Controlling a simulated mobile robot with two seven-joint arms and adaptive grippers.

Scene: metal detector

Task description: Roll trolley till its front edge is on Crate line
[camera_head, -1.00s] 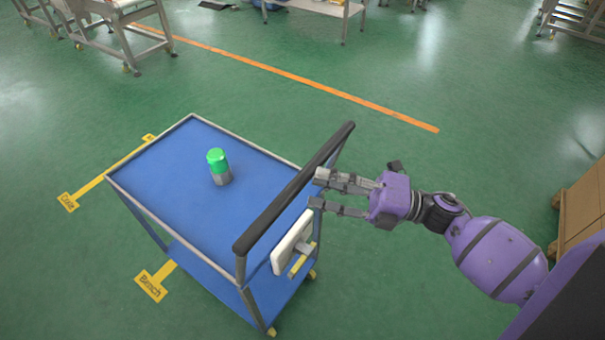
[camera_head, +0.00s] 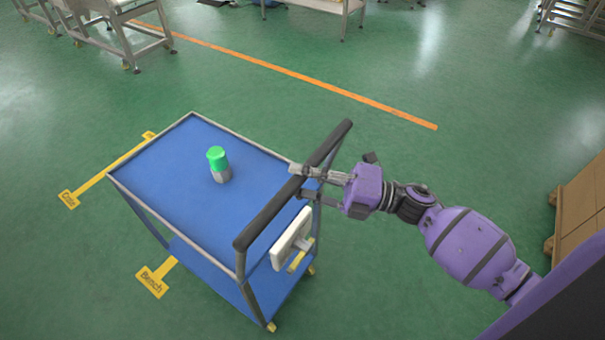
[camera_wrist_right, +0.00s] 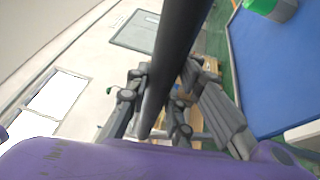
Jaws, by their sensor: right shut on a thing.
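The trolley has a blue top (camera_head: 180,185) with a grey rim and a dark push handle (camera_head: 265,217) on its right side. A green-capped grey cylinder (camera_head: 219,165) stands upright on the top; its edge also shows in the wrist view (camera_wrist_right: 272,8). My right gripper (camera_head: 309,178) is shut on the handle, with fingers on both sides of the bar in the wrist view (camera_wrist_right: 158,100). The yellow Crate line (camera_head: 105,173) lies on the floor along the trolley's far left edge, partly hidden by it. My left gripper is out of view.
A yellow Bench mark (camera_head: 154,279) lies on the floor at the trolley's near left side. A white panel (camera_head: 291,238) hangs below the handle. A brown box (camera_head: 581,210) stands at the right. An orange floor line (camera_head: 300,76) crosses open green floor behind.

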